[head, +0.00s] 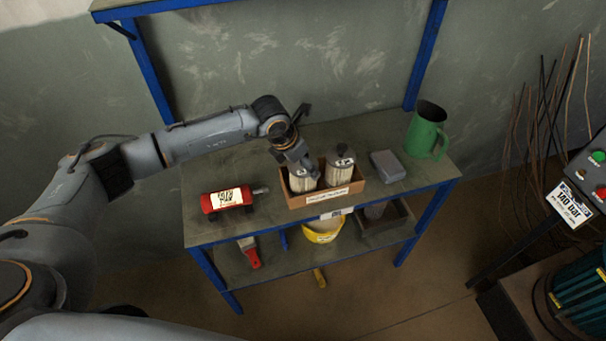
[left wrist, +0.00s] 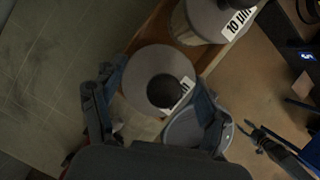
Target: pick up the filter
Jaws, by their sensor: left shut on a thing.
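Two pale pleated filters with dark grey caps stand upright side by side in a brown open box (head: 322,200) on the bench. My left gripper (head: 299,166) comes down from above and is shut on the left filter (head: 303,184), which is still within the box. In the left wrist view this filter (left wrist: 150,72) has its round grey cap between my two fingers (left wrist: 155,108); its label is partly covered. The right filter (head: 340,169) stands free beside it, and its label reads 10 µm in the left wrist view (left wrist: 207,18).
A red cylinder (head: 212,203) lies left of the box. A grey block (head: 388,166) and a green jug (head: 427,131) stand right of it on the bench (head: 264,223). Blue posts (head: 149,75) rise at the back. The lower shelf holds a yellow item (head: 322,232).

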